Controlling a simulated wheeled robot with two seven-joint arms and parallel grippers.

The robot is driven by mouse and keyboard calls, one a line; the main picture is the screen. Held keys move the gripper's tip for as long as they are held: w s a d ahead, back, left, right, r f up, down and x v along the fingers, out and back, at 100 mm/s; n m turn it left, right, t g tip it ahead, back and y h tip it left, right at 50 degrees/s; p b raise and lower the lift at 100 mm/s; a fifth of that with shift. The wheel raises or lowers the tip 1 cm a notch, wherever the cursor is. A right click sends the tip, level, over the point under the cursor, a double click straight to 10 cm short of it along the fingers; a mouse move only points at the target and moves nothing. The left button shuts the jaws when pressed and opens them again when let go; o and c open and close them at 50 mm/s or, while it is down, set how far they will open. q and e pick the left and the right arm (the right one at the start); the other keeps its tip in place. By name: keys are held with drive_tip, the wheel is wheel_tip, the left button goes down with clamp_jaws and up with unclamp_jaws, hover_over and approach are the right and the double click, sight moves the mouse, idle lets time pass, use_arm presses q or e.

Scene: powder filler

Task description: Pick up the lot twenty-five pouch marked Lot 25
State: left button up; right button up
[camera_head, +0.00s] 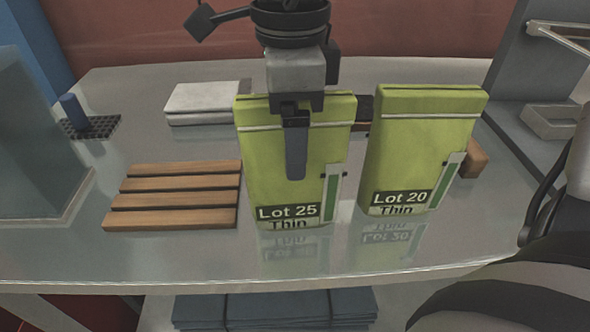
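The Lot 25 pouch (262,175) is a yellow-green upright bag with a dark label reading "Lot 25 Thin" and a green side strip. It stands on the metal table. My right gripper (296,150) comes down from above, with one dark finger in front of the pouch's upper middle. The other finger is hidden, seemingly behind the pouch, so how tightly it is shut does not show. My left gripper is not in view.
A similar Lot 20 pouch (415,150) stands close on the right. A slatted wooden rack (175,195) lies left, a pale flat box (203,104) behind it. A blue peg on a dark grid (92,127) sits further left. Grey equipment (540,75) stands at right.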

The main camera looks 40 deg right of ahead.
drive_tip(key=shift+f, duration=0.1)
idle(0.4)
clamp_jaws()
